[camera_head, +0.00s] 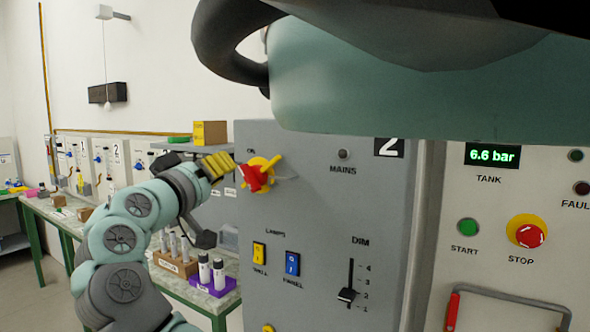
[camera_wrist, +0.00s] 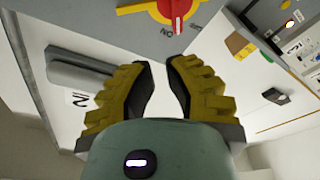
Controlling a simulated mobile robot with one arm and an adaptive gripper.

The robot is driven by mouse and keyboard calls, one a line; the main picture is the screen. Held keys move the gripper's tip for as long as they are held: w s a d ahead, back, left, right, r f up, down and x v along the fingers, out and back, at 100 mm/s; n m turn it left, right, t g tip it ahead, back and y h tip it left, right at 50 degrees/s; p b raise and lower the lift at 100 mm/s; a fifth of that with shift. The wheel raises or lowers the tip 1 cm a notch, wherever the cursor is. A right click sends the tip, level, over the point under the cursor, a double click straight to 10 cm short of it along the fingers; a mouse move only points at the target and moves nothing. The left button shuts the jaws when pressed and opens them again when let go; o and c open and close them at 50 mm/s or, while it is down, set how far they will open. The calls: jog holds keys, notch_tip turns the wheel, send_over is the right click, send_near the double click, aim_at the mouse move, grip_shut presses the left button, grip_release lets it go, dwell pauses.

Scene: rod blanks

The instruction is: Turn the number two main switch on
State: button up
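The main switch on the grey panel marked 2 (camera_head: 387,147) has a red handle (camera_head: 256,179) on a yellow plate (camera_head: 266,163). An ON label is printed above and left of it. In the wrist view the red handle (camera_wrist: 177,12) is at the top edge, its end beside the upside-down ON label (camera_wrist: 167,33); its far part is cut off. My gripper (camera_head: 229,165) is at the left of the switch. In the wrist view its yellow fingers (camera_wrist: 160,64) are apart with nothing between them, and the handle is beyond the fingertips. The head view does not show whether they touch.
The MAINS lamp (camera_head: 343,154) looks unlit. Lamp rocker switches (camera_head: 292,264) and a DIM slider (camera_head: 347,295) sit lower on the panel. A tank panel with a red STOP button (camera_head: 528,235) is at right. A bench with bottles in a purple holder (camera_head: 222,289) is below my arm.

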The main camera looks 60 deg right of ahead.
jog(key=r, duration=0.1)
jog(key=s+d+r+t, duration=0.1)
jog(key=s+h, duration=0.1)
jog(key=shift+d+r+n+p, duration=0.3)
jog(key=shift+r+n+p, duration=0.1)
grip_shut()
notch_tip(320, 180, up, 3)
jog(key=p, duration=0.5)
send_over(257, 173)
jog(key=shift+a, duration=0.2)
jog(key=shift+s+d+f+p, duration=0.1)
jog(key=shift+s+f+p, duration=0.5)
jog(key=shift+f, duration=0.3)
jog(key=shift+s+d+f+p, duration=0.1)
jog(key=shift+s+f+p, duration=0.25)
jog(key=shift+s+f, duration=0.45)
jog(key=shift+w+f+b, duration=0.15)
jog(key=shift+f+b, duration=0.05)
jog(key=shift+b, duration=0.15)
